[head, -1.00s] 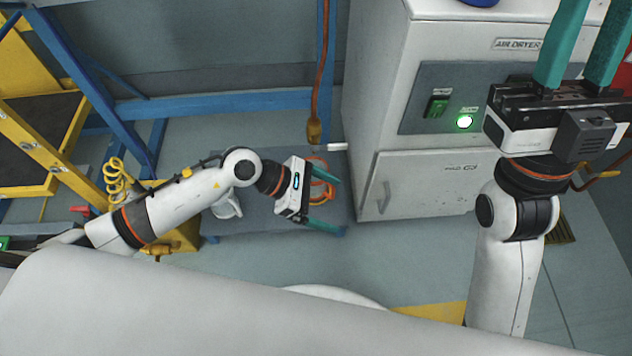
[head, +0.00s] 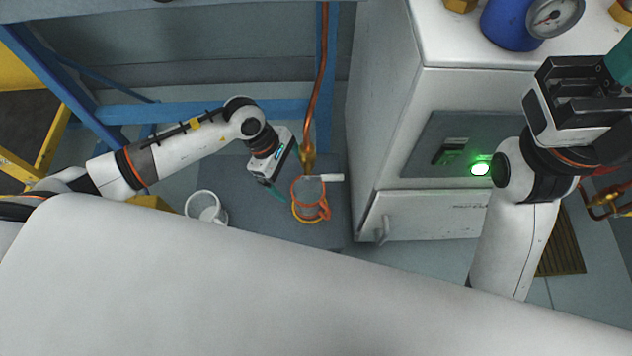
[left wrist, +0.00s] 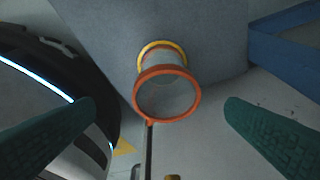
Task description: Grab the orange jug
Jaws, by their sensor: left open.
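The orange jug (head: 310,198) has an orange rim and handle, a clear-looking grey body and a yellow ring at its base. It stands on the grey surface beside the cabinet. My left gripper (head: 290,184) is open just left of and above it, with one teal finger clearly visible. In the left wrist view the jug (left wrist: 167,97) lies ahead between the two spread teal fingers, with no visible contact. My right gripper (head: 592,88) is raised at the right edge, partly cut off, and its opening is unclear.
A white cup-like container (head: 207,207) stands left of the jug. The white cabinet (head: 385,95) rises to the right. A copper-coloured hose (head: 317,90) hangs close behind the jug. A blue frame (head: 210,113) crosses the back.

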